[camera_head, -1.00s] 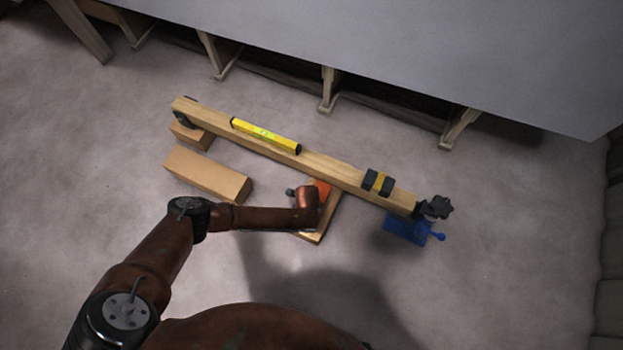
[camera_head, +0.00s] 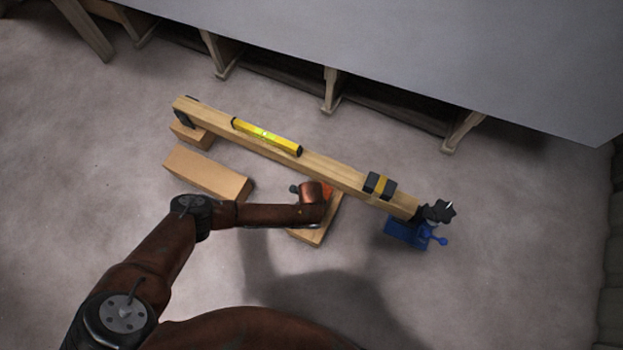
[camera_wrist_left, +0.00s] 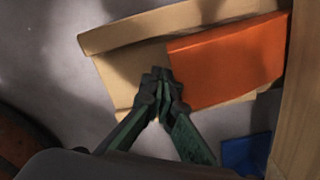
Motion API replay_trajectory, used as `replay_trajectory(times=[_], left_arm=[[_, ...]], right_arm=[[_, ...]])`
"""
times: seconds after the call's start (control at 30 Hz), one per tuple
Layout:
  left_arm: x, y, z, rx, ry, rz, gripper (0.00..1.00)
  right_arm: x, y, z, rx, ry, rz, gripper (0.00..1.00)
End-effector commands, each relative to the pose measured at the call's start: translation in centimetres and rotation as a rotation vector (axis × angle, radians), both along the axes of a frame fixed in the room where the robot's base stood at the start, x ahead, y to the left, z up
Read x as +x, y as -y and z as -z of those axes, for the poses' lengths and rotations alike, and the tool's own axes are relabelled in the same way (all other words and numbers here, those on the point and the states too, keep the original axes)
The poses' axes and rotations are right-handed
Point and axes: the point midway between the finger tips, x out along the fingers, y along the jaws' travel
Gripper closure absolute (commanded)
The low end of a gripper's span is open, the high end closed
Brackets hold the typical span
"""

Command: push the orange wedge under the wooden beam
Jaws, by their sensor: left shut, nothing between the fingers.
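The orange wedge (camera_head: 328,190) lies on a wooden block (camera_head: 318,232) beside the wooden beam (camera_head: 340,174). In the head view my wrist covers most of the wedge. The left wrist view shows the wedge (camera_wrist_left: 228,62) lying on the block (camera_wrist_left: 125,72), its far end close to the beam (camera_wrist_left: 300,125). Whether that end is under the beam I cannot tell. My left gripper (camera_wrist_left: 160,76) is shut and empty, with its fingertips at the near end of the wedge; contact is unclear. In the head view its fingers are hidden under my wrist. My right gripper is out of view.
Floor at right is clear.

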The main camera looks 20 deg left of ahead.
Motion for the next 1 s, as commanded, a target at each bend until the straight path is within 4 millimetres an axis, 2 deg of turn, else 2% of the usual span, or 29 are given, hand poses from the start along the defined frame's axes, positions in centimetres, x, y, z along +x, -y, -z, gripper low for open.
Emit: replay_trajectory(times=[1.0], left_arm=[[1.2,0.0,0.0,-0.001,0.001,-0.001,1.0]], right_arm=[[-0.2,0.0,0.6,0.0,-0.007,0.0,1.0]])
